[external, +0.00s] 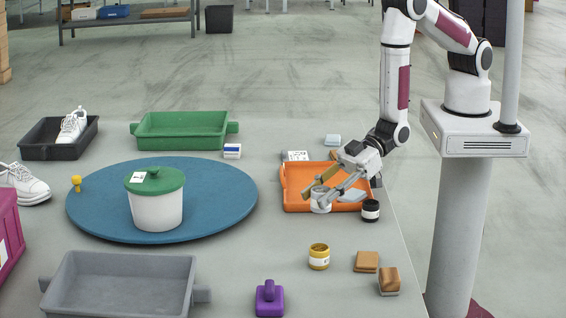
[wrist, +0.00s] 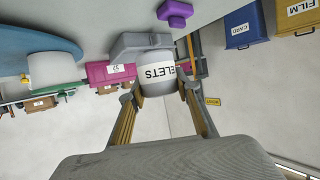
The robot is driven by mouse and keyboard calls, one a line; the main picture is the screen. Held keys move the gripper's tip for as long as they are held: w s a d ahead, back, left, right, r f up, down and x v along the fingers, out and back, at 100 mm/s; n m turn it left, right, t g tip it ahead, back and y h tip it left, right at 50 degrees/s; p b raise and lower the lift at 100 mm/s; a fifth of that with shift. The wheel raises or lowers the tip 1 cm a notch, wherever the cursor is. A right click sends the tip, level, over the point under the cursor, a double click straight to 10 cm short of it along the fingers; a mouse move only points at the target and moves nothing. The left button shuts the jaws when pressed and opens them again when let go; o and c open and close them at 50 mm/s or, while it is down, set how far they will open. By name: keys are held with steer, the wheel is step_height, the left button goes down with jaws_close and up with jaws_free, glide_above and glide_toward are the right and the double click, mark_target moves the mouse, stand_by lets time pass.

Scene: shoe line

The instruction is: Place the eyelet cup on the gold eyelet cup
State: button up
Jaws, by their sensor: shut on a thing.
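The eyelet cup (external: 320,203) is pale grey-white and looks upright at the front part of the orange tray. My gripper (external: 317,193) is shut on it, with one finger on each side. In the wrist view the cup (wrist: 157,84) sits between the fingertips of my gripper (wrist: 157,90), its label partly readable as "ELETS". I cannot tell how far it is above the tray. The gold eyelet cup (external: 319,257) stands upright on the table, in front of the held cup and apart from it, with a pale label.
The orange tray (external: 284,190) lies under my gripper. A black cup (external: 370,211) stands at its right corner. Brown blocks (external: 366,262) and a purple-handled object (external: 269,298) are near the gold cup. A blue disc (external: 95,212) with a green-lidded pot (external: 156,207) is left.

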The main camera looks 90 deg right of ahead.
steer(key=shift+f, duration=2.9)
steer(key=shift+f, duration=2.1)
steer(key=shift+f, duration=0.15)
steer(key=o, duration=1.2)
steer(key=shift+s+d+r, duration=0.35)
steer(key=shift+s+r, duration=0.05)
steer(key=shift+s, duration=0.05)
steer(key=shift+v, duration=5.35)
